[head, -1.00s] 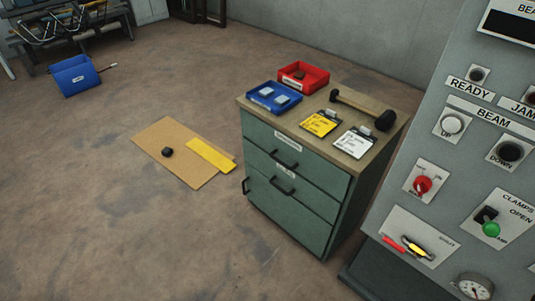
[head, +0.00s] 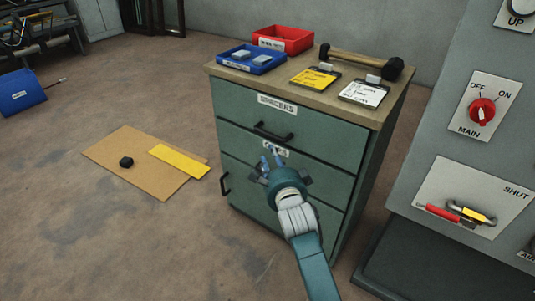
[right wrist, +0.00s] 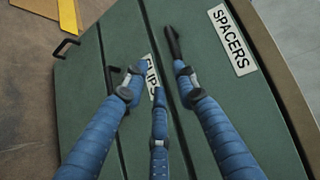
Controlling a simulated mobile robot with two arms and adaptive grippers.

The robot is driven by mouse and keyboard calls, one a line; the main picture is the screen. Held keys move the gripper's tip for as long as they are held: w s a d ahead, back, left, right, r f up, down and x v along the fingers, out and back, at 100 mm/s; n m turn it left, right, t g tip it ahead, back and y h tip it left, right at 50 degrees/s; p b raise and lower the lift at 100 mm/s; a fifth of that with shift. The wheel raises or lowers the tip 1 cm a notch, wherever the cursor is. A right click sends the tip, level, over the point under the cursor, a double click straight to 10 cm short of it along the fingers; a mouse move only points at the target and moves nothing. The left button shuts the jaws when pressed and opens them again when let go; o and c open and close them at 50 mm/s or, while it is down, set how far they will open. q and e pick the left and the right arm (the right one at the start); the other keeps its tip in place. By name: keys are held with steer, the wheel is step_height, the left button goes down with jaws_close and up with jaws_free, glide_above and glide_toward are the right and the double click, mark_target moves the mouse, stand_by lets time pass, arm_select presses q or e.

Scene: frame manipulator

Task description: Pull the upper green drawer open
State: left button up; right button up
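The green cabinet's upper drawer (head: 300,133) is flush with the front and carries a "SPACERS" label. Its black bar handle (head: 273,132) also shows in the right wrist view (right wrist: 173,42), with one end overlapped by a fingertip. My right gripper (head: 269,161) is in front of the cabinet, just below that handle and over the drawer beneath. In the right wrist view its three blue fingers (right wrist: 158,78) are spread apart with nothing between them. I cannot tell whether a finger touches the handle. My left gripper is not in view.
The drawer below has a partly hidden label (right wrist: 152,78); its handle is mostly covered by my gripper. A lower side handle (head: 225,183) sticks out at left. Bins, cards and a mallet (head: 362,60) lie on top. A control panel (head: 455,130) stands at right.

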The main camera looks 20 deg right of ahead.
steer(key=shift+m, duration=0.4)
steer(key=w+b, duration=0.1)
steer(key=w, duration=0.2)
steer(key=w+d, duration=0.1)
steer(key=w, duration=0.3)
steer(key=w+b, duration=0.1)
steer(key=w, duration=0.2)
steer(key=shift+w+d+r+b, duration=0.15)
steer(key=shift+w+d+b, duration=0.2)
steer(key=shift+w, duration=0.05)
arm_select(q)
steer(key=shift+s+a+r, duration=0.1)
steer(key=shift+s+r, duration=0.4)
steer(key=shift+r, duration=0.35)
arm_select(e)
jaws_close()
